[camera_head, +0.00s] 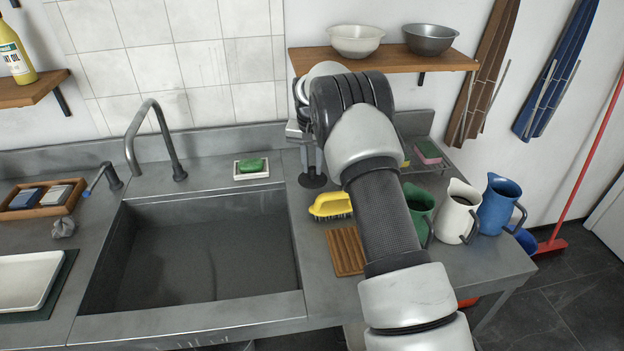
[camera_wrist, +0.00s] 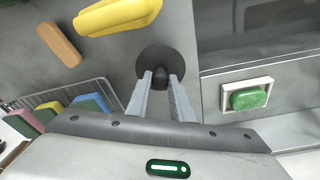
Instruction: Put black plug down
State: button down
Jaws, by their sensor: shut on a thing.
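The black plug (camera_wrist: 160,61) is a round dark disc with a knob on top. In the wrist view the fingertips of my gripper (camera_wrist: 161,76) are closed around its knob. In the head view the plug (camera_head: 312,181) shows below my gripper, at the counter strip right of the sink, between the soap dish and the yellow brush. It looks level and at or just above the counter; I cannot tell whether it touches. My arm hides part of the gripper in the head view.
The sink basin (camera_head: 200,250) lies left of the plug. Green soap sits in a white dish (camera_head: 251,176). A yellow brush (camera_head: 331,205) and a wooden slatted board (camera_head: 346,252) lie close by. Green, white (camera_head: 458,211) and blue jugs (camera_head: 499,204) stand right. A wire rack (camera_head: 432,167) holds sponges.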

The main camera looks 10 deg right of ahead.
aim_at(312, 175)
jog(key=shift+f, duration=2.8)
jog(key=c, duration=1.6)
grip_release()
jog(key=shift+r, duration=0.1)
jog(key=shift+o, duration=0.2)
jog(key=shift+r, duration=0.1)
